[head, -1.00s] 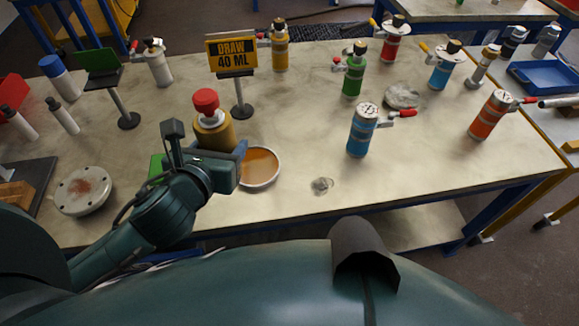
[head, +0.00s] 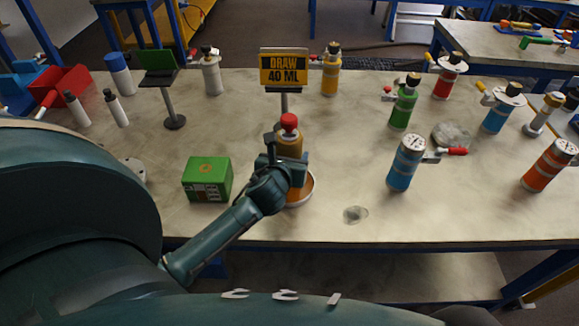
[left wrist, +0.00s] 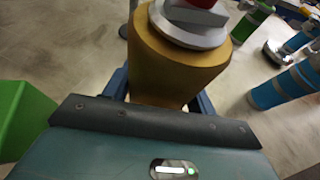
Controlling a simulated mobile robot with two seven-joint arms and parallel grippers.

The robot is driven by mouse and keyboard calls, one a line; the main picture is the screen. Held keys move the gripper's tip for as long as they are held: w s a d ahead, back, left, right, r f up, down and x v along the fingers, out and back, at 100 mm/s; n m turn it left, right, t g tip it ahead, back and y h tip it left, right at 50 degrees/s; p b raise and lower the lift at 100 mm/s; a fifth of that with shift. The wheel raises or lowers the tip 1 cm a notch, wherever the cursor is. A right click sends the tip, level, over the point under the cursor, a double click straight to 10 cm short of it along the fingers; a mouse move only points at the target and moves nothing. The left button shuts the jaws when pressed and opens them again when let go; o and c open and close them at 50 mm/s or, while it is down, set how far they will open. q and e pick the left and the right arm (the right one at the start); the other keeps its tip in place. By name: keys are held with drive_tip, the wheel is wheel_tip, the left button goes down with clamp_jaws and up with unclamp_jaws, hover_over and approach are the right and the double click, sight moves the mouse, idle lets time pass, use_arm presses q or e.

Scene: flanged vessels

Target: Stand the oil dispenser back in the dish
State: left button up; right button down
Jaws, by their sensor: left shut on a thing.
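The oil dispenser (head: 290,145) has an amber body, a pale collar and a red top. It looks upright. My left gripper (head: 284,168) is shut around its body, with a blue finger on each side in the left wrist view, where the dispenser (left wrist: 178,65) fills the middle. The round dish (head: 309,192) shows only as a pale rim with orange-brown inside, mostly hidden behind my gripper. The dispenser is over or just behind the dish. I cannot tell whether its base touches it. My right gripper is not in view.
A green box (head: 208,178) stands close left of my left gripper. The DRAW 40 ML sign (head: 284,69) stands behind the dispenser. A blue vessel (head: 405,163) and a green one (head: 403,104) are to the right. The table between dish and blue vessel is mostly clear.

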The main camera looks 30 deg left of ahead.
use_arm(q)
drive_tip(key=shift+f, duration=1.4)
drive_tip(key=shift+f, duration=0.15)
drive_tip(key=o, duration=1.3)
drive_tip(key=shift+o, duration=0.2)
drive_tip(key=v, duration=1.2)
